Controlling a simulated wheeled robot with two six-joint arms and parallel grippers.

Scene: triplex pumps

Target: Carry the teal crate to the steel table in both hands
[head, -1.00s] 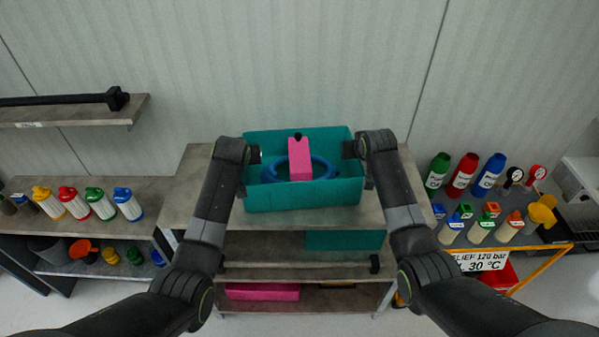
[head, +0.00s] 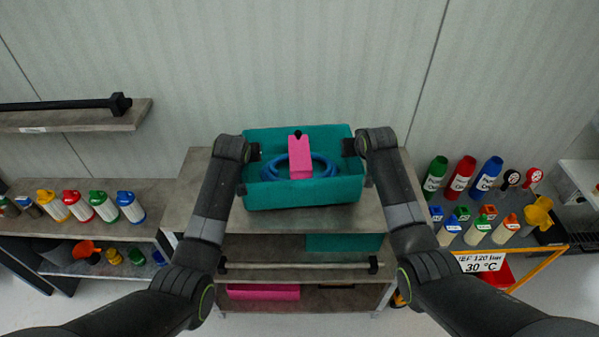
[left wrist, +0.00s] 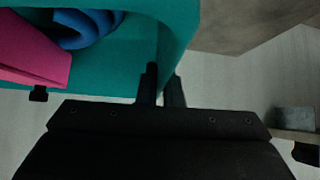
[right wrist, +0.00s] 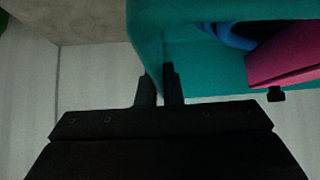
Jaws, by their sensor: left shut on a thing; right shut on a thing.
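The teal crate (head: 303,196) is in the middle of the head view, roughly level, above a grey-brown shelf top. In it are a blue ring (head: 325,166) and a pink block (head: 299,158) with a black knob. My left gripper (head: 253,156) is shut on the crate's left wall, and its fingers pinch that wall in the left wrist view (left wrist: 162,85). My right gripper (head: 350,147) is shut on the right wall, also seen in the right wrist view (right wrist: 160,85). I cannot pick out the steel table with certainty.
The shelf unit (head: 210,205) below the crate holds a pink box (head: 263,292) and a teal box (head: 343,243). Bottles (head: 88,205) stand on a left bench. A rack at right carries bottles (head: 460,177) and a sign (head: 482,262). A wall shelf (head: 75,120) is at upper left.

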